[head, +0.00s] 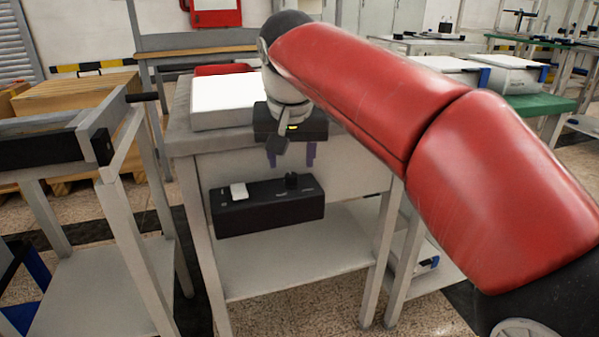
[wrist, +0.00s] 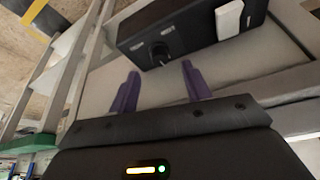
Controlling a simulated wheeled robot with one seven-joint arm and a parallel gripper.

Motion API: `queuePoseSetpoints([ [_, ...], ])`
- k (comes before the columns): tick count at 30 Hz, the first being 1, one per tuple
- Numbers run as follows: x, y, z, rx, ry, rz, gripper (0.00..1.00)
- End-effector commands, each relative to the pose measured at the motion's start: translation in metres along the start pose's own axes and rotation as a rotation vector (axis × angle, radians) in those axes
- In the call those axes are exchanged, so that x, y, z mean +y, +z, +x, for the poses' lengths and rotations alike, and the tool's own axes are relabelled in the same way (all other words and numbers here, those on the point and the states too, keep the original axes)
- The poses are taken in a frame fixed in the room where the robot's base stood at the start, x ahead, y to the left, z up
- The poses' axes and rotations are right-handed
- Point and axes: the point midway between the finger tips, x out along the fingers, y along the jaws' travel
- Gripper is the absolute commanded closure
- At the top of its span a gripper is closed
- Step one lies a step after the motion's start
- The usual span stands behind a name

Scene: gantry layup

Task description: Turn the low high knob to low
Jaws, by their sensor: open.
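The knob (head: 292,181) is a small black dial on the top of a black control box (head: 262,214). It also shows in the wrist view (wrist: 160,53), with small light markings beside it that are too small to read. A white rocker-like switch (head: 239,191) sits left of the knob on the same box; the wrist view shows it at the upper right (wrist: 229,19). My gripper (head: 291,162) has two purple fingers, spread apart and empty. In the wrist view the fingertips (wrist: 160,68) point toward the knob, one to each side and short of it. Its exact setting cannot be told.
The box is fixed at the front of a grey table (head: 182,130). A white case (head: 225,98) lies on the tabletop behind my gripper. A grey cart frame (head: 110,180) stands at left. A lower shelf (head: 290,255) is mostly bare.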

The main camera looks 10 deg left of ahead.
Motion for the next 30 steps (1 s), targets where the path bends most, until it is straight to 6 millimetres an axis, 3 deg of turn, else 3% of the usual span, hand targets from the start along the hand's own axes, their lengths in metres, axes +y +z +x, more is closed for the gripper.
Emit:
queuePoseSetpoints([
  [1, 0.0, 0.001, 0.012, -0.002, 0.001, 0.0, 0.52],
  [7, 0.001, 0.001, 0.037, -0.002, 0.0, 0.0, 0.52],
  [19, 0.001, 0.0, 0.044, -0.001, -0.001, 0.0, 0.53],
  [28, 0.001, 0.0, 0.044, -0.001, -0.001, 0.0, 0.93],
  [30, 0.001, 0.0, 0.044, -0.001, -0.001, 0.0, 0.96],
])
